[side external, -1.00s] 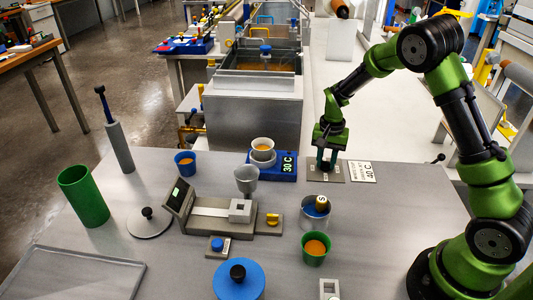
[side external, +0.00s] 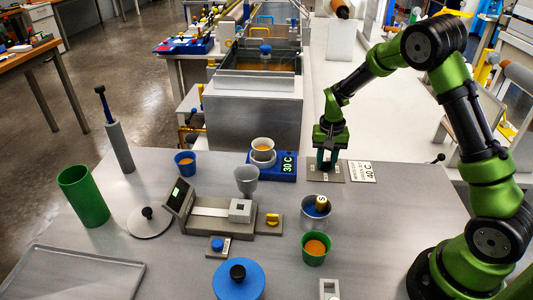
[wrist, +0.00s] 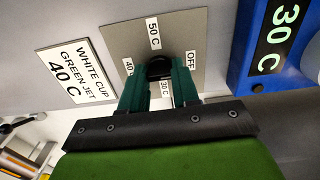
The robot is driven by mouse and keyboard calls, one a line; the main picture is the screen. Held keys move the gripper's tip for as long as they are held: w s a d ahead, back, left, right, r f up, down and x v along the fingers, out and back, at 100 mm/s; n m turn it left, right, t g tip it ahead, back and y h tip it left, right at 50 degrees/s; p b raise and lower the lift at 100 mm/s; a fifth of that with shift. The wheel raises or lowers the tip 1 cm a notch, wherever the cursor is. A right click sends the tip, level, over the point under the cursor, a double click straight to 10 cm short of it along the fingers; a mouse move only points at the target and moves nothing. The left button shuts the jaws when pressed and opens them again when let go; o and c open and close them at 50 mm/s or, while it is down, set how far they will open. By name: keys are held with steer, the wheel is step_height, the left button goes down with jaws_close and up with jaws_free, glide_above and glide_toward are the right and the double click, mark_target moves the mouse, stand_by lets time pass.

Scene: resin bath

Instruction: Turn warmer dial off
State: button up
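The warmer dial (wrist: 159,68) is a black knob on a grey plate (wrist: 119,39) with labels 50 C, OFF, 30 C and 40 C around it. My gripper (wrist: 158,70) has its two dark green fingers on either side of the knob, appearing to touch it. The fingers hide part of the knob, and I cannot read its setting. In the side view my gripper (side external: 324,168) points down over the plate (side external: 341,173). The blue warmer (side external: 284,172) stands left of the plate, its display (side external: 288,163) reads 30 C, and a cup (side external: 262,145) sits on it.
A white sign (side external: 362,172) reading 40 C lies right of the plate. A metal pot (side external: 312,217), green cup (side external: 315,249), scale (side external: 210,212) and funnel cup (side external: 246,178) stand nearer the front. The table's back edge lies just behind the plate.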

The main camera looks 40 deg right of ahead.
steer(key=o, duration=0.4)
step_height(320, 180, up, 17)
steer(key=shift+f, duration=0.1)
stand_by(0.4)
steer(key=shift+w, duration=0.1)
steer(key=s+a+r+n+t, duration=0.1)
steer(key=s+a+r+t, duration=0.1)
steer(key=s+a, duration=0.2)
steer(key=s+a+r+n+t+y, duration=0.1)
steer(key=s+a, duration=0.3)
steer(key=s, duration=0.5)
steer(key=s+a+r+n+t+y, duration=0.1)
steer(key=s+a+r+n+t, duration=0.1)
steer(key=s, duration=0.4)
steer(key=shift+s+a+r+n+t, duration=0.2)
steer(key=shift+a+r+t, duration=0.2)
steer(key=shift+a+t, duration=0.25)
steer(key=shift+s+a+r+n+t, duration=0.1)
steer(key=shift+a+r+n+t, duration=0.1)
steer(key=shift+a+r+t, duration=0.4)
